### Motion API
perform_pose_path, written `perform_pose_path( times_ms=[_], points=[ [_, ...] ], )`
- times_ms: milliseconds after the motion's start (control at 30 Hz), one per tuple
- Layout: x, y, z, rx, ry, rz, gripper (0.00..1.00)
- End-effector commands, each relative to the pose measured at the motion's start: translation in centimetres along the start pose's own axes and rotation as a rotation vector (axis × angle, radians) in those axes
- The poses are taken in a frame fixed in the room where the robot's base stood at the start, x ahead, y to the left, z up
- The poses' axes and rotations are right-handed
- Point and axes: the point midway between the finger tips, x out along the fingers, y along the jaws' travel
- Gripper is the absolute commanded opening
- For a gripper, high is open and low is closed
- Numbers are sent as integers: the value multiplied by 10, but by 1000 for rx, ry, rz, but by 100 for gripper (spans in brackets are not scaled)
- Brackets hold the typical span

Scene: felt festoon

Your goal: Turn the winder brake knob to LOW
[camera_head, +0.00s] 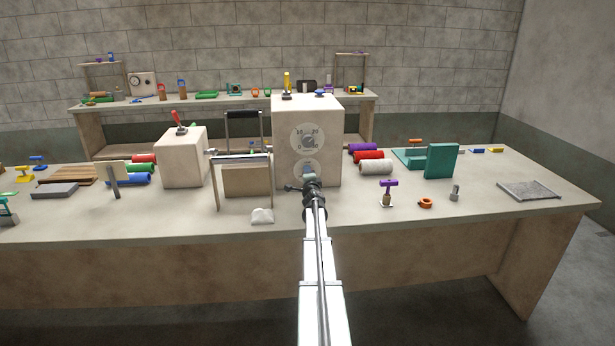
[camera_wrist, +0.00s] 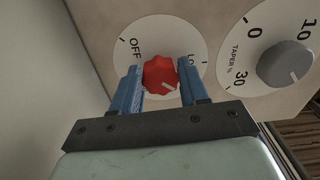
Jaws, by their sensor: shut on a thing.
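The winder brake knob (camera_wrist: 160,74) is red and lobed, on a white round dial (camera_wrist: 172,34) marked OFF at upper left and a partly hidden word starting LO at right. A pale pointer line on the knob aims to the lower right in the wrist view. My gripper (camera_wrist: 161,82) has one blue finger on each side of the knob and is shut on it. The lower part of the dial is hidden behind the fingers and gripper body. In the head view my gripper (camera_head: 308,181) is at the lower dial of the pale winder box (camera_head: 328,118), covering the knob.
A grey knob (camera_wrist: 286,64) on a TAPER % dial sits right of the brake dial. A framed stand (camera_head: 246,180) and a white lump (camera_head: 262,216) are left of my gripper. Coloured rolls (camera_head: 369,156) and a purple-topped tool (camera_head: 388,190) are to the right.

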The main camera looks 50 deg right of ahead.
Motion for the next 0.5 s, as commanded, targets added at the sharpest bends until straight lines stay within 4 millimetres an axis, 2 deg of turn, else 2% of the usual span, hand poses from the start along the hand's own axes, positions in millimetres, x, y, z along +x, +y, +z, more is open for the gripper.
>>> perform_pose_path(
  times_ms=[500],
  points=[
    [0, 2, -1, -463, 1, 1, 13]
  ],
)
